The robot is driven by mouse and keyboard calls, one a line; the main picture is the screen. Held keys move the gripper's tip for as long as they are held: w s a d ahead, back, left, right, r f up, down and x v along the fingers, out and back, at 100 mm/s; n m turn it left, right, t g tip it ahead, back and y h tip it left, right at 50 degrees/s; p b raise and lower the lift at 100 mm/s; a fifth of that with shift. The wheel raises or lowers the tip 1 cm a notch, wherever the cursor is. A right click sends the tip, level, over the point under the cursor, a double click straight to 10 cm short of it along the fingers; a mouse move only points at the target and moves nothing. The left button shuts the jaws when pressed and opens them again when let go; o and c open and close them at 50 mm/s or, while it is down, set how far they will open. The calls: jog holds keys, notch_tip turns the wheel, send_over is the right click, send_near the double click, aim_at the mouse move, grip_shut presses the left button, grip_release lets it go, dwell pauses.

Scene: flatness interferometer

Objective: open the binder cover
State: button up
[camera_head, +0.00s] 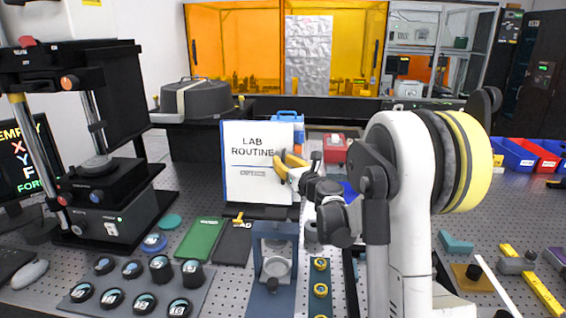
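The binder (255,185) stands upright on a dark stand in the middle of the camera_head view. Its white cover reads "LAB ROUTINE", has a blue border and faces me, closed. My gripper (281,164), with yellow fingertips, is at the right edge of the cover, about level with the title. The fingers overlap the cover in the picture. I cannot tell whether they touch it or how far apart they are. My wrist and arm hide the area just right of the binder.
A microscope-like instrument (108,205) stands at the left. Black round parts sit on a grey tray (140,284) at front left. Blue and red bins (518,156) are at right.

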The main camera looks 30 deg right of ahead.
grip_shut()
jog(key=s+a, duration=0.4)
jog(key=a, duration=0.2)
jog(key=shift+s+a+r+p, duration=0.25)
jog(key=shift+s+r+p, duration=0.1)
jog(key=shift+r, duration=0.1)
grip_release()
jog(key=shift+d, duration=0.1)
jog(key=s, duration=1.2)
